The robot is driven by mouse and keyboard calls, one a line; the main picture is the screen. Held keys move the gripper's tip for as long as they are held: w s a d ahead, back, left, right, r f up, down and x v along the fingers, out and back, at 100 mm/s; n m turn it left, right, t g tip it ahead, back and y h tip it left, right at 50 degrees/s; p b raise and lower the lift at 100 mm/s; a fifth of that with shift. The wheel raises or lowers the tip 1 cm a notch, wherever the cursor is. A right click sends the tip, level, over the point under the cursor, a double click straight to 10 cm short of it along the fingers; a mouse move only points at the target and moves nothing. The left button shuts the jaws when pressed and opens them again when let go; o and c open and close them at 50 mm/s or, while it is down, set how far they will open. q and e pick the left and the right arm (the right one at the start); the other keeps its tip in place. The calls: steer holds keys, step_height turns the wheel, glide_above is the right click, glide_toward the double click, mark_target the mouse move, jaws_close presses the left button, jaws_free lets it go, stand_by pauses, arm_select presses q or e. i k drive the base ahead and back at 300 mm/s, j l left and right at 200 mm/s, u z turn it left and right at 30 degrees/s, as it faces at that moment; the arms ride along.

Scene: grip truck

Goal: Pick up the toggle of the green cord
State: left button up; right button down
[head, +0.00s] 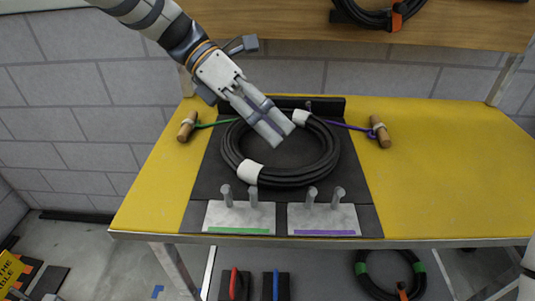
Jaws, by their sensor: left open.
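The green cord (217,123) runs left from behind the black cable coil (325,165) to its wooden toggle (187,126), which lies on the yellow table top left of the black mat. A purple cord (347,126) runs right to a second wooden toggle (380,131). My left gripper (282,136) reaches in from the upper left and is over the coil, right of the green cord's toggle and apart from it. It holds nothing that I can see. The gap between its fingers is hard to make out.
Two pale plates with upright pegs stand at the mat's front, one with a green stripe (239,230), one with a purple stripe (325,232). A wooden shelf (270,30) hangs above the back. The yellow table (460,170) is clear at right.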

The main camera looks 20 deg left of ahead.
mark_target(188, 125)
steer(key=k, duration=0.95)
